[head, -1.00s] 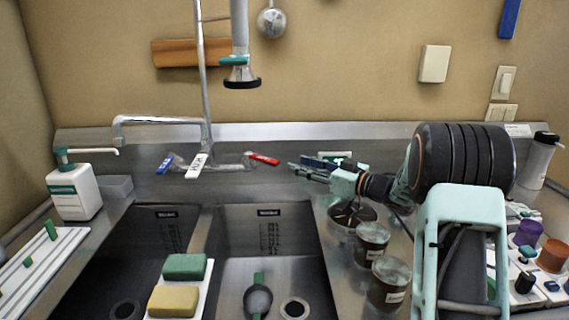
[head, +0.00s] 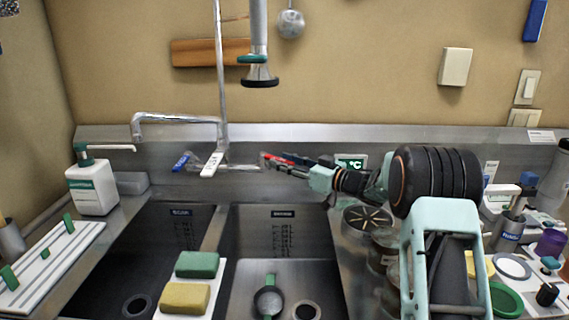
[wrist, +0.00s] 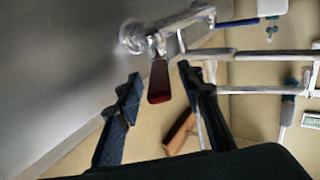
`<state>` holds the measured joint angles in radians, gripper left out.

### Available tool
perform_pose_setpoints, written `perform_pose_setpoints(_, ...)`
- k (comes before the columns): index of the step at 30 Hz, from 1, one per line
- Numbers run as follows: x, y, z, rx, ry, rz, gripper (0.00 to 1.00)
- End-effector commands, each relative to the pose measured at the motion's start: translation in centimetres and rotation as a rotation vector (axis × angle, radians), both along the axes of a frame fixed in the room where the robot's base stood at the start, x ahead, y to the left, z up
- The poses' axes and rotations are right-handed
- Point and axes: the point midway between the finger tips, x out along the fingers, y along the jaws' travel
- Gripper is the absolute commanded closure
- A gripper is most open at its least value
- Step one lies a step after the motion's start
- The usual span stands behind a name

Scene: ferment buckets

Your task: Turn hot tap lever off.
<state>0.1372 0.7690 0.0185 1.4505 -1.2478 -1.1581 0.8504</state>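The hot tap lever (head: 281,158) is red and sits at the right end of the tap body behind the sink. It also shows in the wrist view (wrist: 159,82), pointing down between my two fingers. My gripper (head: 268,163) is at the lever, partly overlapping it in the head view. In the wrist view my gripper (wrist: 160,73) is open, with one dark finger on each side of the lever and visible gaps. I cannot tell how far past the lever the fingertips reach.
A spray head (head: 259,78) hangs above. A green sponge (head: 197,264) and yellow sponge (head: 185,298) lie between the basins.

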Motion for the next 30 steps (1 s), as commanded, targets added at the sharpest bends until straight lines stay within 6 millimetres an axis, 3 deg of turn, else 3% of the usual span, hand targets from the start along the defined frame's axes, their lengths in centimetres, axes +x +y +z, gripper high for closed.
perform_pose_setpoints(8,0.14,0.14,-0.02,0.000,0.000,-0.001,0.65)
perform_pose_setpoints(18,0.12,0.12,-0.03,-0.001,0.001,-0.001,1.00)
perform_pose_setpoints(30,0.04,0.39,-0.04,0.000,0.000,-0.002,1.00)
